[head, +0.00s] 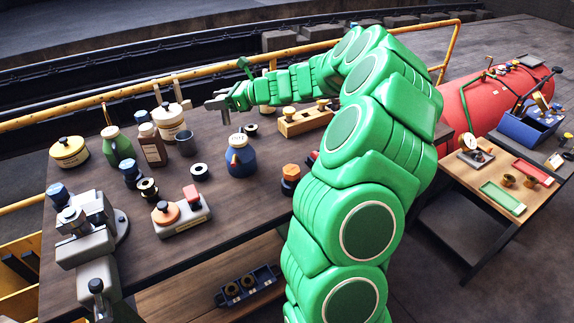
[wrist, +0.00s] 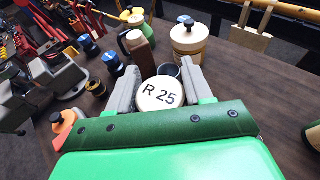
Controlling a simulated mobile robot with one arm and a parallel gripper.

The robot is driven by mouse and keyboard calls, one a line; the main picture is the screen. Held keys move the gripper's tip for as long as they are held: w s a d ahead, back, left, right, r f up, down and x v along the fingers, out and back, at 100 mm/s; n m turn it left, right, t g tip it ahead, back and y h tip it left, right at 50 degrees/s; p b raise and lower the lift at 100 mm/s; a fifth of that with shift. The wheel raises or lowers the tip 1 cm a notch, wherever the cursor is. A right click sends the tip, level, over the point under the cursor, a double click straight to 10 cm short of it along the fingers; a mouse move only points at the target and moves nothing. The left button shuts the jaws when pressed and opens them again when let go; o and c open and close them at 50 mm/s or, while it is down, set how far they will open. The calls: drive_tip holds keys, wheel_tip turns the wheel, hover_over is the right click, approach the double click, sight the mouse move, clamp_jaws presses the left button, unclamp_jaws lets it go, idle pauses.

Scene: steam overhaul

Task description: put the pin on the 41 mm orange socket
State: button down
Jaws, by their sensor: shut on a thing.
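My gripper (head: 224,113) is above the dark table, over and slightly left of a blue jar (head: 240,160). In the wrist view its two grey fingers (wrist: 160,92) stand apart. A dark socket with an orange six-sided top (head: 290,174) stands right of the blue jar, close to my arm. I cannot read its size. My gripper is apart from it.
A wooden block with brass pieces (head: 305,122) lies right of my gripper. A dark cup (head: 184,142), a brown bottle (head: 152,148) and a cream pot (head: 170,124) crowd the left. Dark sockets (head: 200,171) and a grey fixture (head: 182,214) stand nearer. The table's front right is clear.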

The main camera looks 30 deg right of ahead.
drive_tip(key=s+d+r+n, duration=0.1)
drive_tip(key=s+d+r, duration=0.15)
drive_tip(key=s, duration=0.55)
drive_tip(key=s+d+r, duration=0.2)
drive_tip(key=s+d, duration=0.2)
drive_tip(key=s, duration=0.4)
drive_tip(key=s+a+r+g+y, duration=0.1)
drive_tip(key=s+r+g, duration=0.1)
drive_tip(key=s, duration=1.7)
drive_tip(key=shift+n, duration=0.4)
drive_tip(key=shift+w+d+f, duration=0.7)
drive_tip(key=shift+w+f, duration=1.4)
drive_tip(key=shift+w, duration=0.05)
drive_tip(key=shift+w+d+f, duration=0.7)
drive_tip(key=shift+w+f, duration=1.35)
drive_tip(key=shift+w, duration=0.1)
drive_tip(key=shift+w+d+f, duration=0.7)
drive_tip(key=shift+w+f, duration=1.4)
drive_tip(key=shift+w, duration=0.05)
drive_tip(key=shift+f, duration=0.15)
drive_tip(key=shift+c, duration=2.3)
unclamp_jaws()
